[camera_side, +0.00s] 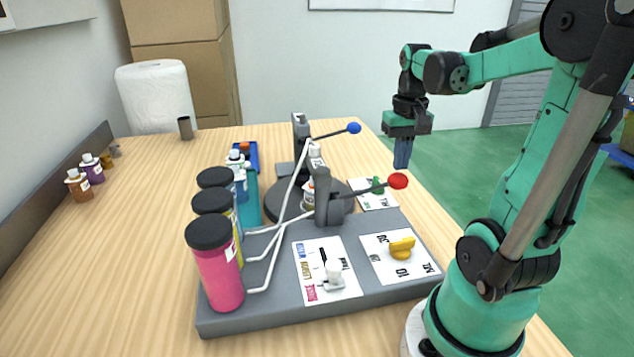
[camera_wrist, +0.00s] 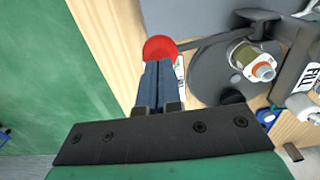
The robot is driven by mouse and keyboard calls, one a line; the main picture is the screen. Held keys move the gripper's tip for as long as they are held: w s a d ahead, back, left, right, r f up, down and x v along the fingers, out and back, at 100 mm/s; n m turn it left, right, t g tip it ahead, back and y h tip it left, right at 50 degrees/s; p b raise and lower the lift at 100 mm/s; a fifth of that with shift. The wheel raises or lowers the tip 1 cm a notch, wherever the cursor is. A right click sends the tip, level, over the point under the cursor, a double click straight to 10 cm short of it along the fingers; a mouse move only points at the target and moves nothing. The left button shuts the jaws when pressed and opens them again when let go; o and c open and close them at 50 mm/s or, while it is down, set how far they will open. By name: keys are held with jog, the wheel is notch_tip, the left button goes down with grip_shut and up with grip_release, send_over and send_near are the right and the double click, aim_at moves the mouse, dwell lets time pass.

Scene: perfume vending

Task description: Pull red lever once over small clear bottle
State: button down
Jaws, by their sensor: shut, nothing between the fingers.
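The red lever's round knob (camera_side: 398,181) ends a dark rod that sticks out to the right from a grey dispenser post (camera_side: 331,203). My gripper (camera_side: 401,165) is shut and empty, pointing down, with its blue fingertips just above the knob and a small gap between. In the wrist view, the fingertips (camera_wrist: 157,64) overlap the near edge of the red knob (camera_wrist: 159,47). A small bottle (camera_side: 308,192) stands on the dark round turntable (camera_side: 283,205), partly hidden behind the post. In the wrist view, this bottle (camera_wrist: 247,57) has an orange-ringed top and sits beside the lever rod.
A second post has a lever with a blue knob (camera_side: 354,128). Pink (camera_side: 218,278) and other black-capped cylinders line the base's left side. A yellow dial (camera_side: 402,248) and a white selector (camera_side: 333,275) sit at the front. Small bottles (camera_side: 78,185) stand far left.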

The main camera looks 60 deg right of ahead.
aim_at(399, 175)
jog(key=shift+f, duration=2.9)
jog(key=shift+r, duration=4.85)
jog(key=w+a+n+t+h, duration=0.2)
jog(key=w+a+t, duration=0.15)
jog(key=w, duration=0.55)
jog(key=w+a+n+t+h, duration=0.1)
jog(key=w+a+n+t, duration=0.2)
jog(key=w, duration=0.5)
jog(key=s+a+f+n+y, duration=0.1)
jog(key=s+a+f+n, duration=0.1)
jog(key=s+a, duration=0.2)
jog(key=s+a+f+n+y, duration=0.2)
jog(key=s+a, duration=0.2)
jog(key=a, duration=0.6)
jog(key=shift+s+a, duration=0.15)
jog(key=shift+s, duration=0.25)
